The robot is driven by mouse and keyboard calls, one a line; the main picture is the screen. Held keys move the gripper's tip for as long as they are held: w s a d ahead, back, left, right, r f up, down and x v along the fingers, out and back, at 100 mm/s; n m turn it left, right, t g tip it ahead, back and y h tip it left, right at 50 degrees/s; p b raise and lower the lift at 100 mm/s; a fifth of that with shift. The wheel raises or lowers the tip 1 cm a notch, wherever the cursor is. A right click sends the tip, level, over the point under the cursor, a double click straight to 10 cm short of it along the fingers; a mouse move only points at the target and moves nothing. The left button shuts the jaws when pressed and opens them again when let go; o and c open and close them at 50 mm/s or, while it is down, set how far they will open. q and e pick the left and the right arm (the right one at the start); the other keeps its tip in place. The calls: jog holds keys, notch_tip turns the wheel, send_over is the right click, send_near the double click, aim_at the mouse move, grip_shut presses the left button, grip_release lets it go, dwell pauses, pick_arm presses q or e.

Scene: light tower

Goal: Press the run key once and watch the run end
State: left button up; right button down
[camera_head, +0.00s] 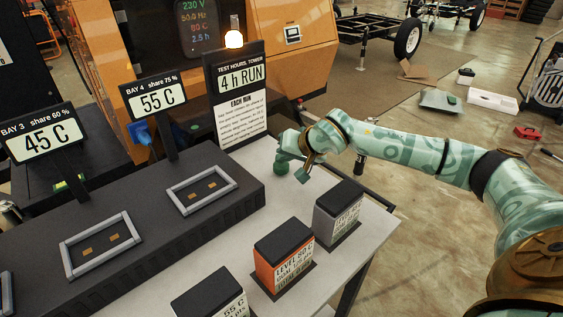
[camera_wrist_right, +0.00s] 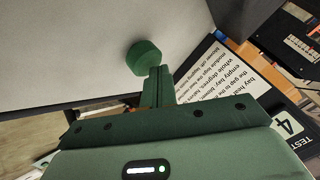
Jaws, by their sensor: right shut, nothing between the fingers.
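The run key, a green round knob (camera_head: 281,168), stands on the pale table top by the foot of the test tower sign (camera_head: 238,93). It also shows in the right wrist view (camera_wrist_right: 145,57). My right gripper (camera_head: 302,172) is shut and empty, close beside the key; its fingers (camera_wrist_right: 159,80) point toward the knob in the wrist view. I cannot tell whether they touch. The sign reads "4 h RUN", and the lamp (camera_head: 234,39) on top glows warm yellow-orange. My left gripper is not in view.
A dark bay rack (camera_head: 130,225) with empty framed bays runs along the left, with signs of 45 C (camera_head: 44,141) and 55 C (camera_head: 157,100). Three labelled modules stand on the front of the table, including an orange one (camera_head: 283,257) and a grey one (camera_head: 338,212).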

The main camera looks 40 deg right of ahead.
aim_at(285, 165)
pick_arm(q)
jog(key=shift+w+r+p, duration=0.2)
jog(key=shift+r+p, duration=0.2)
pick_arm(e)
jog(key=shift+r, duration=0.8)
jog(key=shift+r+p, duration=1.65)
jog(key=shift+r, duration=0.9)
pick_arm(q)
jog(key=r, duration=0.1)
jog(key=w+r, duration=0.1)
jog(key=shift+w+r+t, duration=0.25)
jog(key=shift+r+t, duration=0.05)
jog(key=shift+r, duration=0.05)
pick_arm(e)
jog(key=shift+f, duration=0.1)
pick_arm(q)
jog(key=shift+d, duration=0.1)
